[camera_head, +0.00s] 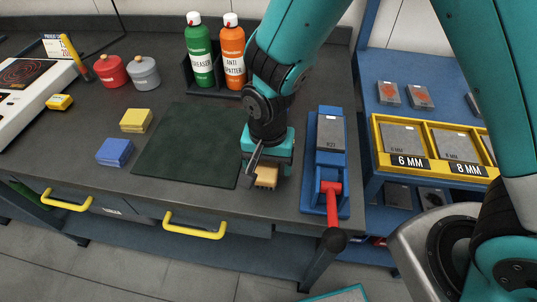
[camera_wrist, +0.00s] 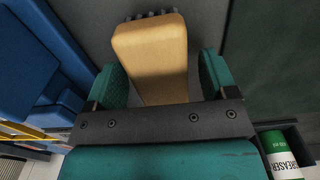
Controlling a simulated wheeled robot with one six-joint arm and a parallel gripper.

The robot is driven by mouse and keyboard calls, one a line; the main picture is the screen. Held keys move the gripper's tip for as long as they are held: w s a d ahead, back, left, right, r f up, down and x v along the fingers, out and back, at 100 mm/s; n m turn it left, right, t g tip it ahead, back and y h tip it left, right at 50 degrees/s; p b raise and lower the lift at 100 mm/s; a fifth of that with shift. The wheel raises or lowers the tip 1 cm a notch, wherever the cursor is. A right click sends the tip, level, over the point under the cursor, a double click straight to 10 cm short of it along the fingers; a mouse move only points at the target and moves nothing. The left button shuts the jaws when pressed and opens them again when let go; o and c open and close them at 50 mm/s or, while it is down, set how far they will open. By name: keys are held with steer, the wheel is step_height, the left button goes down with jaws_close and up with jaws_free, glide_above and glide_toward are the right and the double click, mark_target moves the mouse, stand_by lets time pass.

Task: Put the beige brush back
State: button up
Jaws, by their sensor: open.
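The beige brush (camera_head: 266,177) is on the grey bench top near its front edge, between the dark green mat and the blue vise. My gripper (camera_head: 262,163) is directly over the brush, pointing down. In the wrist view, my open gripper (camera_wrist: 163,78) has one teal finger on each side of the block. The gripper hides part of the brush in the head view.
The dark green mat (camera_head: 187,143) lies left of my gripper. The blue vise (camera_head: 328,165) with a red handle stands close on the right. Green (camera_head: 199,55) and orange (camera_head: 232,57) spray bottles stand in a rack behind. Yellow (camera_head: 136,121) and blue (camera_head: 115,152) blocks sit further left.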

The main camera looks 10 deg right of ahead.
step_height(320, 180, up, 12)
steer(key=b, duration=0.1)
steer(key=s+d+r+n+y, duration=0.4)
steer(key=s+d+r+n, duration=0.2)
steer(key=s+r+n, duration=0.4)
steer(key=s+n, duration=0.1)
steer(key=s, duration=0.1)
steer(key=shift+s+d+n, duration=0.2)
steer(key=shift+s+n, duration=0.1)
steer(key=shift+s, duration=0.05)
steer(key=shift+c, duration=0.3)
stand_by(0.4)
